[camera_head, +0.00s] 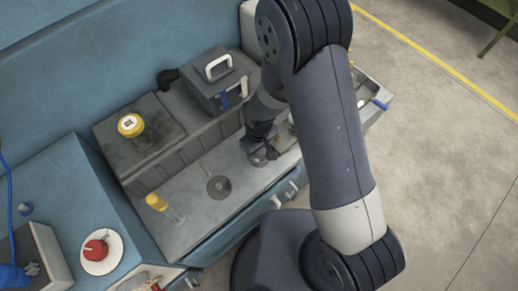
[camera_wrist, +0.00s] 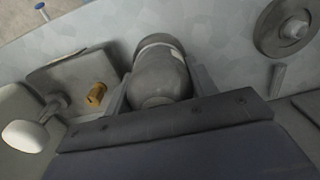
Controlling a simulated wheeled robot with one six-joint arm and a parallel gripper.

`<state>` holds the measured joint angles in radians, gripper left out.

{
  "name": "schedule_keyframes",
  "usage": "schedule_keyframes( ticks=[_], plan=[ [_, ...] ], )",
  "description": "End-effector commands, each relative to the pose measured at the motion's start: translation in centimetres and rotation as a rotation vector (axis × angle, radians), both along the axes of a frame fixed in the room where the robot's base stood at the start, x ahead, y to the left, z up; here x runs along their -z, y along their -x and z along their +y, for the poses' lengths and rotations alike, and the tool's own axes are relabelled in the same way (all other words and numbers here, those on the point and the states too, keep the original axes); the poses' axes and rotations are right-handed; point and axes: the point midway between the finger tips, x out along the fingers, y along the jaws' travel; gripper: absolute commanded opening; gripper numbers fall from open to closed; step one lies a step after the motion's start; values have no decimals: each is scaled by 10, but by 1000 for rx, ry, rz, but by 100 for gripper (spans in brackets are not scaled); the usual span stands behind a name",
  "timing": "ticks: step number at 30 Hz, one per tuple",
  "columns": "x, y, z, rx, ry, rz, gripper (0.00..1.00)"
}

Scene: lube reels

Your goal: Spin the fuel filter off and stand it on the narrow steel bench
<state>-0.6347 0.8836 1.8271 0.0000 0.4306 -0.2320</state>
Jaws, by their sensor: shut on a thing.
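A grey canister with a rounded near end and a pale band at its far end, which looks like the fuel filter (camera_wrist: 162,75), is between the two fingers of my gripper (camera_wrist: 160,92) in the wrist view. The gripper is shut on it. In the head view my gripper (camera_head: 259,153) is low over the light steel bench (camera_head: 195,220), right of a flat round grey disc (camera_head: 218,187). The arm hides part of it. I cannot tell whether the canister touches the bench. In the wrist view the disc (camera_wrist: 288,25) has a raised centre.
Behind the bench top stand a dark box with a yellow-capped filler (camera_head: 131,125) and a dark case with a white handle (camera_head: 218,66). A yellow-topped bottle (camera_head: 157,203) is at the bench's left. A red knob (camera_head: 96,248) is further left.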

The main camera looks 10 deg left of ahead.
Motion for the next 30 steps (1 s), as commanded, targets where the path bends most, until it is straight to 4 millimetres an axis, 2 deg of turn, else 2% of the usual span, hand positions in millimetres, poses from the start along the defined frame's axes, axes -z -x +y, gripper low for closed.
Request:
schedule_keyframes(
  ticks=[23,30],
  plan=[
    [-28,0,0,3,0,0,26],
    [-52,0,0,2,-2,-1,26]
  ],
)
